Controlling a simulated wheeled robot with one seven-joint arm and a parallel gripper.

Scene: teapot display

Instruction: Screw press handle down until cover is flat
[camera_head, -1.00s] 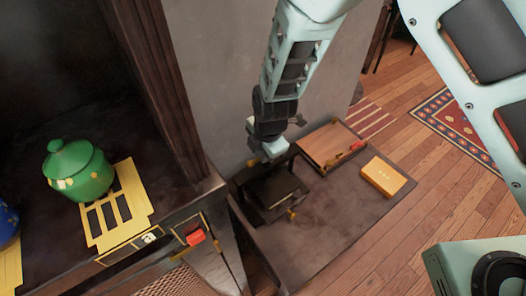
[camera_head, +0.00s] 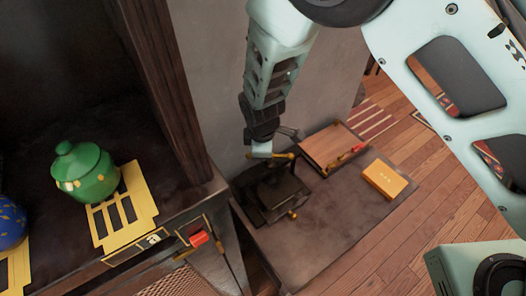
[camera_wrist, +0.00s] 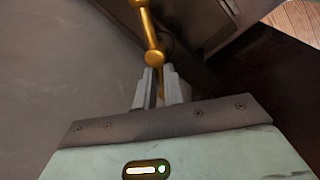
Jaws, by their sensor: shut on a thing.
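The dark press (camera_head: 275,193) stands on the low table below the wall in the head view. Its brass handle (camera_head: 284,156) is a bar across the top, with its right end sticking out past my gripper (camera_head: 261,151). In the wrist view the handle (camera_wrist: 153,34) shows as a brass rod with round knobs. My gripper's fingers (camera_wrist: 157,89) are shut on its near end, just below a knob. The press's dark cover is partly hidden under the handle, and I cannot tell whether it lies flat.
A brown board (camera_head: 331,147) and a yellow box (camera_head: 384,179) lie on the low table (camera_head: 330,222). The table's front middle is clear.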

